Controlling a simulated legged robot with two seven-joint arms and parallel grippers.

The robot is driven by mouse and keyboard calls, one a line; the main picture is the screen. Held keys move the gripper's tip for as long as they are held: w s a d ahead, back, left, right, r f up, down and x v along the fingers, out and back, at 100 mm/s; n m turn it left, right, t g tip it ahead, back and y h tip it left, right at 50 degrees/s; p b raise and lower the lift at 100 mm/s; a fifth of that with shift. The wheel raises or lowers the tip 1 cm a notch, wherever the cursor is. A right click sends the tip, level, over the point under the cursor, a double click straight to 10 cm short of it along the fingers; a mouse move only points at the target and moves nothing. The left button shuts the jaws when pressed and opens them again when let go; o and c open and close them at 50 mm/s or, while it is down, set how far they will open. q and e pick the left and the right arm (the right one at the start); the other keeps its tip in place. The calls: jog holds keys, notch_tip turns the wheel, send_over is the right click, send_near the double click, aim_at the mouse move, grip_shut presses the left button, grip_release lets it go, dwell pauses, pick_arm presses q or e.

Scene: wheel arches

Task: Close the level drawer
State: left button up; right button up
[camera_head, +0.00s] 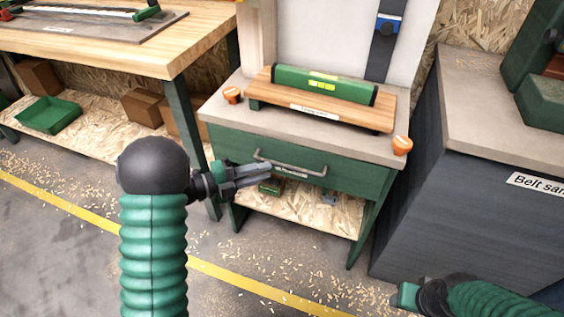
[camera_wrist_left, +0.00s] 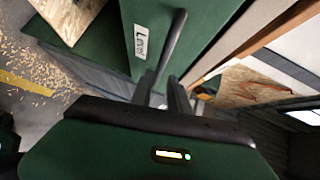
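The level drawer (camera_head: 335,171) is the green drawer under the grey top of a small bench, with a curved metal handle (camera_head: 290,168) and a small label. Its front stands about level with the bench edge; any small gap is hard to make out. In the left wrist view the green front (camera_wrist_left: 200,25) with its "Level" label and dark handle bar fills the top middle. My left gripper (camera_head: 264,172) is at the left part of the handle, fingers slightly apart, no clear hold on it. My right gripper (camera_head: 405,295) is low at right, away from the drawer, its fingers unclear.
A green level (camera_head: 322,84) lies on a wooden board on the bench top, with orange knobs (camera_head: 402,145) at the front corners. A grey belt sander cabinet (camera_head: 450,210) stands close at right. A wooden workbench (camera_head: 120,45) is at left. Floor in front is open.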

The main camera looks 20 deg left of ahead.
pick_arm(q)
jog(key=f+p+v, duration=0.1)
jog(key=v, duration=0.7)
jog(key=shift+s+a+r+p, duration=0.2)
jog(key=shift+r+p, duration=0.15)
jog(key=shift+r, duration=0.05)
